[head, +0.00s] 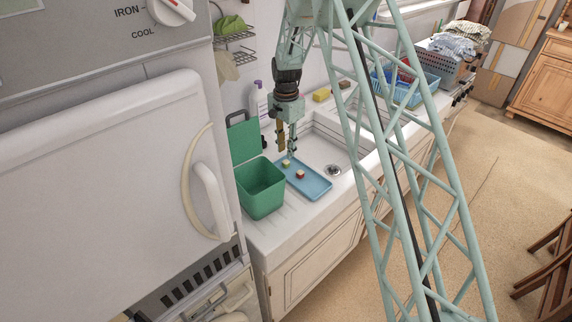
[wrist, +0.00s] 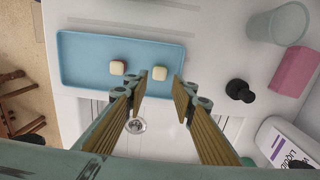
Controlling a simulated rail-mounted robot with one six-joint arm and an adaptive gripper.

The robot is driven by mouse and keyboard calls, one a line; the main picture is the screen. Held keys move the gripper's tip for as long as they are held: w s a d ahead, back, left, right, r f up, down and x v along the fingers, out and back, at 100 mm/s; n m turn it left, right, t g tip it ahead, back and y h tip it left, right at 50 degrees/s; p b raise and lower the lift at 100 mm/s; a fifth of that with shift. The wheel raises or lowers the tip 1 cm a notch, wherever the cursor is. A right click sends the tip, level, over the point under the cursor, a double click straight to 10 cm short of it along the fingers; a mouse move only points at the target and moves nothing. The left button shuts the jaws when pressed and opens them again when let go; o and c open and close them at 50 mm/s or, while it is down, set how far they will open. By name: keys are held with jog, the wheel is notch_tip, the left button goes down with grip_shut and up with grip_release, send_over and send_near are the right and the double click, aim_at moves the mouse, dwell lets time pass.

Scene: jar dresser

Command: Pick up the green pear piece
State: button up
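The green pear piece (head: 287,163) is a small pale cube with a greenish-yellow side on the blue tray (head: 316,186). In the wrist view the pear piece (wrist: 159,73) shows a cream top and lies near the tray's edge, in line with the gap between my fingertips. A similar cube with red sides (head: 300,174) lies apart from it on the tray; it also shows in the wrist view (wrist: 118,67). My gripper (head: 286,151) points down over the tray's back side. Its fingers (wrist: 160,90) are apart and empty; their exact height above the piece is unclear.
A green open box (head: 262,196) with its lid raised stands left of the tray. The sink drain (head: 333,170) is to the right. A white bottle (wrist: 288,145), a pink block (wrist: 295,71), a pale cup (wrist: 278,24) and a black knob (wrist: 240,90) stand nearby.

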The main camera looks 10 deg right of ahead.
aim_at(286, 161)
jog(key=shift+f, duration=0.7)
jog(key=shift+f, duration=0.1)
jog(key=shift+f+p, duration=0.5)
jog(key=shift+f, duration=2)
jog(key=c, duration=0.5)
jog(key=shift+r, duration=0.15)
jog(key=shift+r+b, duration=0.35)
jog(key=shift+r, duration=1.3)
jog(key=s, duration=0.5)
jog(key=s+r+b, duration=0.1)
jog(key=s, duration=0.4)
jog(key=s+b, duration=0.1)
jog(key=s, duration=0.5)
jog(key=shift+d+r, duration=0.2)
